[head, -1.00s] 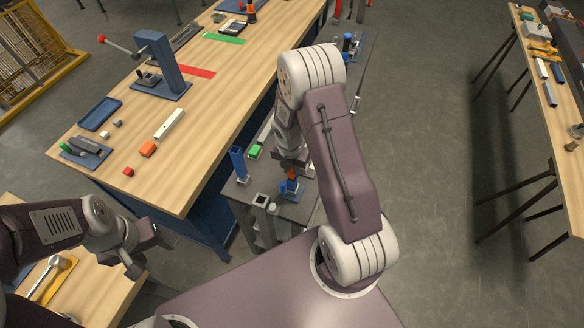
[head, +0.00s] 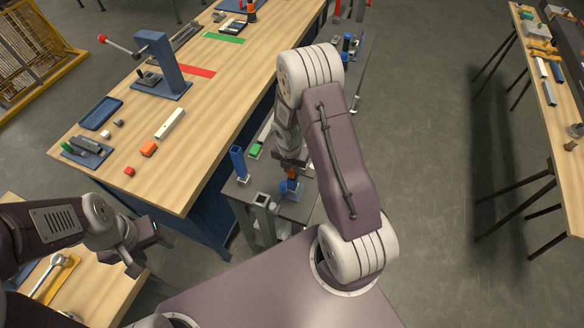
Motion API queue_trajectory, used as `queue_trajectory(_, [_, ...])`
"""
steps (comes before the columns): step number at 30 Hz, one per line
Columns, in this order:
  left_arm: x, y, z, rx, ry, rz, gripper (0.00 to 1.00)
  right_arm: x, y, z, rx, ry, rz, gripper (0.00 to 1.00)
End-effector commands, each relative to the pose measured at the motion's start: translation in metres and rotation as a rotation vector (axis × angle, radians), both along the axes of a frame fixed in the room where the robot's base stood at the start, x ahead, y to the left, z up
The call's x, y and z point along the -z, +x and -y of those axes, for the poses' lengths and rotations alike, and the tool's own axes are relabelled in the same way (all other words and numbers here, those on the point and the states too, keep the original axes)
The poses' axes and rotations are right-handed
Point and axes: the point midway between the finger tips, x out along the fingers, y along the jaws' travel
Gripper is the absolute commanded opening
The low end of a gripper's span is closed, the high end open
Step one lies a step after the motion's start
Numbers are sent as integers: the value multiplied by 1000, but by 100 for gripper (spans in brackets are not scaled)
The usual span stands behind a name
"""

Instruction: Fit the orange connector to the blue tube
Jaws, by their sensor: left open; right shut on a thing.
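My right gripper (head: 291,162) points down over the grey fixture table. It is shut on a small orange piece (head: 292,173), which looks like the orange connector. Directly below is a blue upright part (head: 291,186) in a light blue holder; it looks like the blue tube. The orange piece is at its top; I cannot tell whether it is seated on it or only touching. My arm hides part of this spot. My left gripper (head: 143,248) is open and empty, low at the left, away from these parts.
Another blue upright piece (head: 238,162) and a green block (head: 256,151) stand left on the grey table (head: 237,190). Open floor lies to the right.

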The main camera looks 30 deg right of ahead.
Motion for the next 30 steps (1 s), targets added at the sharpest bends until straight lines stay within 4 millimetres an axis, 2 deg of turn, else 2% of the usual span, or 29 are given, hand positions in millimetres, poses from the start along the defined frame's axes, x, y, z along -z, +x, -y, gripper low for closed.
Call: queue_trajectory(30, [10, 0, 0, 0, 0, 0, 52, 15, 0, 0, 0, 0, 0, 0])
